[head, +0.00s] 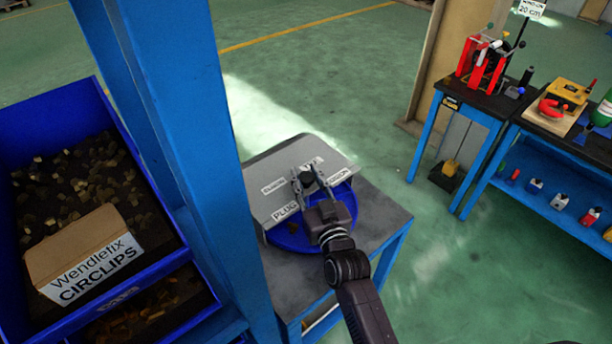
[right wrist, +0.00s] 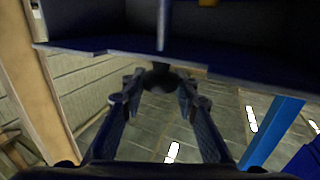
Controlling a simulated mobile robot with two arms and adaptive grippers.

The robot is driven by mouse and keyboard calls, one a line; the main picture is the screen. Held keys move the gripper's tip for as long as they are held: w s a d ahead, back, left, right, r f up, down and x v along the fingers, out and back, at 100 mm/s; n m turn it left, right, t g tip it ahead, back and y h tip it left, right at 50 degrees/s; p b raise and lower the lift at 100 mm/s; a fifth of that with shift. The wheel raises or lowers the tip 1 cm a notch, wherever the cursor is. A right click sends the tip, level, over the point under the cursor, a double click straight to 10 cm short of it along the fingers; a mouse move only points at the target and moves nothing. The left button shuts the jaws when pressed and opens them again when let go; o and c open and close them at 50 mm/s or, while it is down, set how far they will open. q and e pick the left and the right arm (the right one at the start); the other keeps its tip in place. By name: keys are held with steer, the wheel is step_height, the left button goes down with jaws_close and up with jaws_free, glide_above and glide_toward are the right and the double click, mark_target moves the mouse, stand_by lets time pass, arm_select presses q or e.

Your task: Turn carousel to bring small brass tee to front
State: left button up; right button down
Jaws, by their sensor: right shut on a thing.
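The carousel is a round blue tray (head: 285,240) under a grey cover (head: 262,172) with white labels, one reading PLUG, standing on a grey-topped bench. My right gripper (head: 309,182) reaches over the cover, its two fingers shut on a dark knob. The right wrist view shows this dark round knob (right wrist: 160,78) between the fingertips, with dark blue panels beyond. A small dark brown piece lies in the exposed front of the tray; I cannot tell what it is. I cannot make out the small brass tee. My left gripper is not in view.
A blue post (head: 185,130) stands close left of the carousel. Left of it are blue bins with small metal parts and a Wendlefix circlips box (head: 85,262). Blue workbenches (head: 480,112) with tools stand at the right. The green floor between is clear.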

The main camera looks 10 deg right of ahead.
steer(key=c, duration=1.5)
jaws_free()
steer(key=shift+o, duration=0.2)
steer(key=s+d, duration=0.1)
steer(key=s, duration=1.1)
steer(key=shift+d, duration=0.25)
